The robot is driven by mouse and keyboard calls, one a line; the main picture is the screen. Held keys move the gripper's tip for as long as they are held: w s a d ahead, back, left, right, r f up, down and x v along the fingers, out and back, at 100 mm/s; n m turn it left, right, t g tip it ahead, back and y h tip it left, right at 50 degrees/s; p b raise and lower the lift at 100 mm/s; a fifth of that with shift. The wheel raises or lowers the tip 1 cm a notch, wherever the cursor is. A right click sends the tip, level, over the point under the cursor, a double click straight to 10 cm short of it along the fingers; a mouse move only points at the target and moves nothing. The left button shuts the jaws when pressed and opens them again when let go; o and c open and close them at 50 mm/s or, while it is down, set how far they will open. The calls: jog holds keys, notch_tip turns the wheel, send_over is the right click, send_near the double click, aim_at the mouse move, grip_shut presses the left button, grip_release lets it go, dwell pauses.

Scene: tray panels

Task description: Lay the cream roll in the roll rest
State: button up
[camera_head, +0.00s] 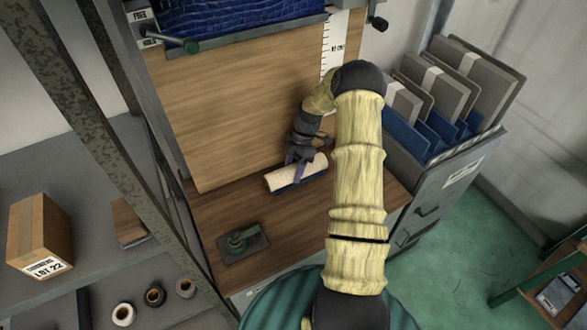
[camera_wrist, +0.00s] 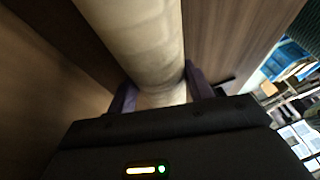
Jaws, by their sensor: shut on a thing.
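The cream roll (camera_head: 285,177) lies roughly level, low over the back of the brown worktop by the upright wooden board. My gripper (camera_head: 301,165) is shut on it from above, near its right part. In the wrist view the roll (camera_wrist: 135,38) runs up between the two purple fingers of my gripper (camera_wrist: 158,95). A dark blue thing, perhaps the roll rest (camera_head: 303,180), shows along the roll's lower edge. The roll hides most of it, and I cannot tell whether they touch.
A green-handled device on a dark plate (camera_head: 243,244) sits on the worktop's front left. The wooden board (camera_head: 235,95) rises behind. A grey cabinet with blue file holders (camera_head: 408,137) stands at right. Shelves at left hold a cardboard box (camera_head: 38,235) and small spools (camera_head: 155,296).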

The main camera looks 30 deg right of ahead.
dwell(0.3)
jog(key=o, duration=1.4)
notch_tip(320, 180, up, 10)
jog(key=b, duration=0.3)
jog(key=shift+a, duration=0.1)
jog(key=shift+s+a+r, duration=0.1)
jog(key=shift+a+r, duration=0.05)
jog(key=shift+a, duration=0.15)
jog(key=s+a+r+m+t+h, duration=0.1)
jog(key=s+a+r+m, duration=0.1)
jog(key=s+a+m, duration=0.2)
jog(key=s+a+r+m+t+h, duration=0.2)
jog(key=s+a+m, duration=0.3)
jog(key=s+m, duration=0.3)
jog(key=s+a+r+m+t+h, duration=0.1)
jog(key=s+a+r+m, duration=0.2)
jog(key=s+m, duration=0.3)
jog(key=shift+s+a+t, duration=0.4)
jog(key=shift+s+a, duration=0.3)
